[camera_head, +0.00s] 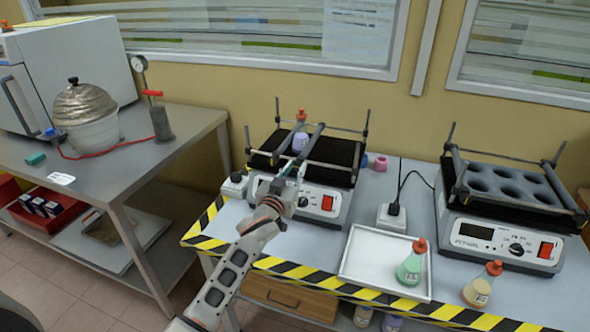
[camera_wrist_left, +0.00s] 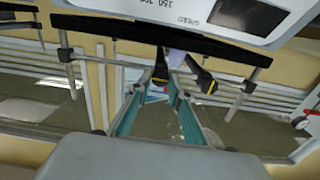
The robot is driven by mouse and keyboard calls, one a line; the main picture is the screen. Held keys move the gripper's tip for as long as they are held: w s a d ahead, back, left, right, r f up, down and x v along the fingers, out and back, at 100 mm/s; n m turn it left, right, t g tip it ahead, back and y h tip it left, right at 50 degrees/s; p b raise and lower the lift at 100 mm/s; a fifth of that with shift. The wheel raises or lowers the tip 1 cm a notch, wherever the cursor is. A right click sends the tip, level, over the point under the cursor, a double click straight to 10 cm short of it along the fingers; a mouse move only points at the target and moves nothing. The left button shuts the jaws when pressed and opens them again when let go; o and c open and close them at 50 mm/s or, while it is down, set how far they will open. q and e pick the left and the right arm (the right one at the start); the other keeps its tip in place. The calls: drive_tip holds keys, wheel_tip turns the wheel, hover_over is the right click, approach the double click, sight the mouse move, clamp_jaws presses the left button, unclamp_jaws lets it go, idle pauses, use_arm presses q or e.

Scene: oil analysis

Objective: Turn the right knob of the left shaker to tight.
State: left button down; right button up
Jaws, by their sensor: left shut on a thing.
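The left shaker (camera_head: 330,210) stands on the table, with a dark platform, metal posts and clamp bars above it. A flask with a red cap and purple content (camera_head: 300,140) stands among the bars. My left gripper (camera_head: 291,168) reaches over the shaker's front edge to the front end of a clamp bar. In the left wrist view its teal fingers (camera_wrist_left: 162,82) close in on a small dark knob (camera_wrist_left: 161,64). The fingers hide most of the knob, and I cannot tell how far it is turned. My right gripper is not in view.
A second shaker (camera_head: 500,240) stands at the right. A white tray (camera_head: 360,265) with a green flask (camera_head: 411,262) lies in front, and a yellow flask (camera_head: 482,284) stands beside it. A power plug block (camera_head: 392,217) sits between the shakers. Striped tape marks the table's front edge.

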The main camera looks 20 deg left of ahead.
use_arm(q)
drive_tip(key=shift+m, duration=0.3)
drive_tip(key=m+p, duration=0.1)
drive_tip(key=m, duration=0.1)
drive_tip(key=shift+m, duration=0.4)
drive_tip(key=m+p, duration=0.1)
drive_tip(key=m, duration=0.3)
drive_tip(key=shift+m, duration=0.3)
drive_tip(key=m+p, duration=0.1)
drive_tip(key=m, duration=0.3)
drive_tip(key=shift+d+f+m, duration=0.1)
drive_tip(key=shift+m, duration=0.2)
drive_tip(key=m, duration=0.4)
drive_tip(key=shift+m, duration=0.7)
drive_tip(key=c, duration=1.8)
unclamp_jaws()
drive_tip(key=shift+c, duration=0.2)
